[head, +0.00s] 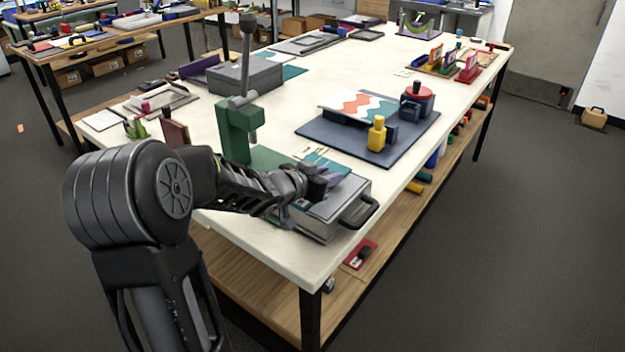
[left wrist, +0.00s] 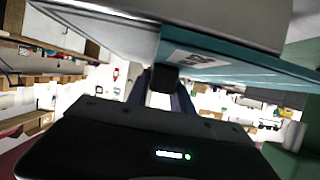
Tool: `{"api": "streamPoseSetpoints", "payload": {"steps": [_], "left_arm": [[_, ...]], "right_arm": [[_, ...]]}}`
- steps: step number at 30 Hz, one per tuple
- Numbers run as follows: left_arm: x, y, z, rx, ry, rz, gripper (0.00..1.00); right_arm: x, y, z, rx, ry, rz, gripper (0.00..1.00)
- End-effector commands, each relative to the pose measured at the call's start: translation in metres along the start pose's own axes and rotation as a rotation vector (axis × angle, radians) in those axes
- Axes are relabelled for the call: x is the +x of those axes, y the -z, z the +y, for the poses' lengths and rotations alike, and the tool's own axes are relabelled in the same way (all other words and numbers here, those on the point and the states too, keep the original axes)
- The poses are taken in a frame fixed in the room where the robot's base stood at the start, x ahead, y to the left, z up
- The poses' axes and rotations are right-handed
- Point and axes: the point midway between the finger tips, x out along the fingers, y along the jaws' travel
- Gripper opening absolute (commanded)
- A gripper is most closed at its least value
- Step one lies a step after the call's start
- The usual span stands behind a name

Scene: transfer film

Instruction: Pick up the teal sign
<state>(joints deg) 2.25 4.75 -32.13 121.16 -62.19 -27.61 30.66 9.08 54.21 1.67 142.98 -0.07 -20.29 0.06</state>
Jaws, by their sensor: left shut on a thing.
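The teal sign (head: 328,163) shows in the head view just beyond my left gripper (head: 322,182), partly hidden by it. It lies over the grey box-like press with a dark handle (head: 322,220) at the near end of the white table. In the left wrist view the teal sign (left wrist: 240,66) is a flat teal panel with a white label, running across the upper right. My left gripper (left wrist: 165,80) is shut on its edge. My right gripper is in neither view.
A green press (head: 235,130) with an upright lever stands left of my gripper. A dark blue mat (head: 370,145) holds a yellow bottle (head: 377,134) and a red-topped container (head: 417,100). The white table (head: 300,255) has bare room along its front edge.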

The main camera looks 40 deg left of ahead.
Motion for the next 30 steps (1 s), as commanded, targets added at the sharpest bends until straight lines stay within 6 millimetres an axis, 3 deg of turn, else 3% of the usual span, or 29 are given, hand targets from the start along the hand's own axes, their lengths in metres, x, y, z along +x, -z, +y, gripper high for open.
{"api": "streamPoseSetpoints", "payload": {"steps": [4,19,23,30], "left_arm": [[0.0,0.0,0.0,0.0,0.0,0.0,0.0],[-0.002,0.005,0.0,0.0,-0.001,0.002,0.0],[-0.008,0.02,0.0,0.001,0.0,0.003,0.0],[-0.027,0.066,0.0,0.003,0.0,0.004,0.0]], "right_arm": [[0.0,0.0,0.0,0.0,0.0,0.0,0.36],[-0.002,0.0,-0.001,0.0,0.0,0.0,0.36],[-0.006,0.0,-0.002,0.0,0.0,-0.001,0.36],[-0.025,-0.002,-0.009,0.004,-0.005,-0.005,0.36]]}}
